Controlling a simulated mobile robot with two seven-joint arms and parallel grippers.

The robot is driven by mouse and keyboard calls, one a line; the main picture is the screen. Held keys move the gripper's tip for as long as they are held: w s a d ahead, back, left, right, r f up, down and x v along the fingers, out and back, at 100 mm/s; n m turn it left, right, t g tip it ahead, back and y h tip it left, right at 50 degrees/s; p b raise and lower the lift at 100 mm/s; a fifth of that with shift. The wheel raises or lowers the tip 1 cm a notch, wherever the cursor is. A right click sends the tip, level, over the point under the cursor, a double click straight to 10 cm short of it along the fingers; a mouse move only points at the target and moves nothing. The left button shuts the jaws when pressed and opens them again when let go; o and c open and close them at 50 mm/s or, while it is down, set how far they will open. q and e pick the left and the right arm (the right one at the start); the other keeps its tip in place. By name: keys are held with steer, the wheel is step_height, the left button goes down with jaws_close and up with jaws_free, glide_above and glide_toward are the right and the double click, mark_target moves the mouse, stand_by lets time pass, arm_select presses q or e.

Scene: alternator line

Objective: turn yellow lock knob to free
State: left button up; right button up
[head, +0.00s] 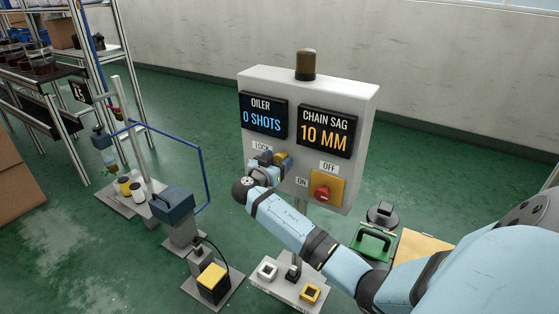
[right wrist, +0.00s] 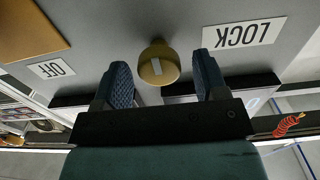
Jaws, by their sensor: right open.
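The yellow lock knob (right wrist: 158,60) sticks out of the grey control box front in the right wrist view, with a pale line on its face. The LOCK label (right wrist: 245,33) beside it appears upside down there. My right gripper (right wrist: 162,75) is open, with one finger on each side of the knob and a visible gap at both sides. In the head view, my right gripper (head: 270,160) is at the box front below the LOCK label (head: 261,147) and largely covers the knob. My left gripper is not in view.
The control box (head: 360,110) bears an OILER display (head: 263,115) reading 0 SHOTS and a CHAIN SAG display (head: 326,131) reading 10 MM. A red rotary switch (head: 322,192) on a yellow plate sits right of my gripper. Small stands with blocks (head: 213,280) are below left.

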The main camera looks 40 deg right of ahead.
steer(key=shift+w+d, duration=0.15)
steer(key=shift+d, duration=0.4)
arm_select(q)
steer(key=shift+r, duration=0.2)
arm_select(e)
steer(key=c, duration=0.9)
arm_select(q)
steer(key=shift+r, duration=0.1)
